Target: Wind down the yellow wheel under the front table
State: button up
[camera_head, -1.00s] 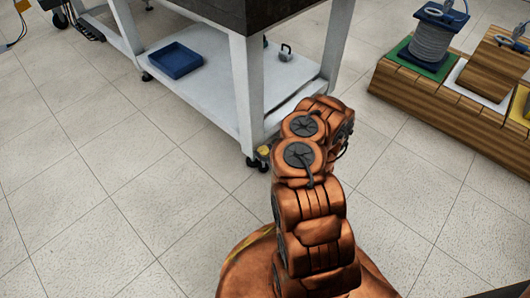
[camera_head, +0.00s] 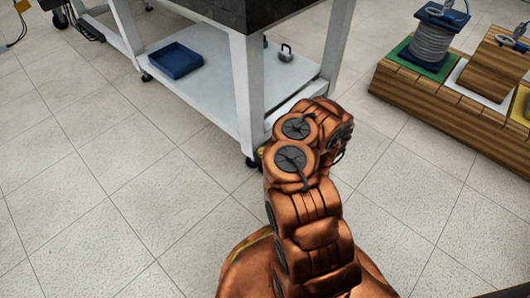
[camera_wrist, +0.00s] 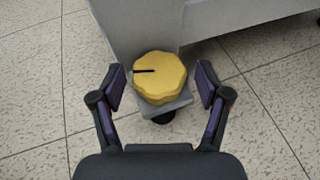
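The yellow wheel (camera_wrist: 158,77) has a scalloped edge and a black mark on its top pointing left. It sits on a grey bracket (camera_wrist: 165,107) at the foot of a white table leg (camera_wrist: 135,25). My gripper (camera_wrist: 162,80) is open around the wheel in the wrist view, with one finger on each side and a gap to both. In the head view the front table (camera_head: 245,85) stands on dark feet, and my copper arm hides most of the wheel and my gripper.
A blue tray (camera_head: 175,60) and a small grey weight (camera_head: 286,53) rest on the table's lower shelf. A wooden stepped stand (camera_head: 425,100) with a cable spool (camera_head: 433,38) is at the right.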

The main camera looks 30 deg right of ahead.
jog(key=shift+s, duration=0.1)
dwell(0.3)
jog(key=v, duration=1.1)
jog(key=shift+s+r, duration=0.25)
jog(key=shift+s, duration=0.05)
dwell(0.6)
